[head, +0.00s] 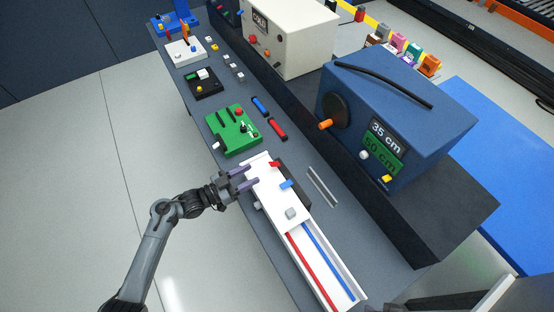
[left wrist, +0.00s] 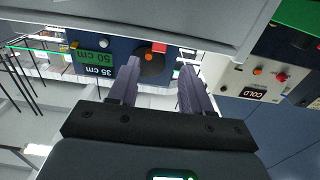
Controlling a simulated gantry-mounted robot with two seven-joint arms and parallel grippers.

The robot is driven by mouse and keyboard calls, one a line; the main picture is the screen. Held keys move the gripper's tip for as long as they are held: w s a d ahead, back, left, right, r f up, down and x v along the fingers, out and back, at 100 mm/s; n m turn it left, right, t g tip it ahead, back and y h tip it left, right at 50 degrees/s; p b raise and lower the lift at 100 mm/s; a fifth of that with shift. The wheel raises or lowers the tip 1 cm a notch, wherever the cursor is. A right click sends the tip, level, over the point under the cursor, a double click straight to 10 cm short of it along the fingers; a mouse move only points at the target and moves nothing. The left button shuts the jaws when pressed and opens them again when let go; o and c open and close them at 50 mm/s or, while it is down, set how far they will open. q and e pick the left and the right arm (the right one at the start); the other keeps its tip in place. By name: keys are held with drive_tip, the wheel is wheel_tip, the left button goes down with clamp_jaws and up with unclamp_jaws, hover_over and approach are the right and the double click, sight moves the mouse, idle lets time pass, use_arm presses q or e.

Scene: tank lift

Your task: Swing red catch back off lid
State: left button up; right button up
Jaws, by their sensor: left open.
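A long white case (head: 262,178) lies on the grey bench, with a white lid over its far part. The red catch (head: 274,164) is at the lid's far end, and the blue catch (head: 287,184) is a little nearer. My left gripper (head: 243,177) is open at the lid's left edge, its purple fingers pointing toward the red catch. In the left wrist view a red block (left wrist: 159,47), apparently the red catch, shows beyond and between the open fingertips (left wrist: 159,75). Nothing is held. My right gripper is not in view.
A blue box (head: 405,110) with an orange-handled crank stands right of the case. A green board (head: 233,131) lies beyond it. Red and blue rods (head: 312,265) lie in the case's open near part. The floor at left is clear.

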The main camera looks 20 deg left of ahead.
sight(271, 163)
use_arm(q)
drive_tip(key=x, duration=0.9)
drive_tip(key=shift+d, duration=0.1)
clamp_jaws()
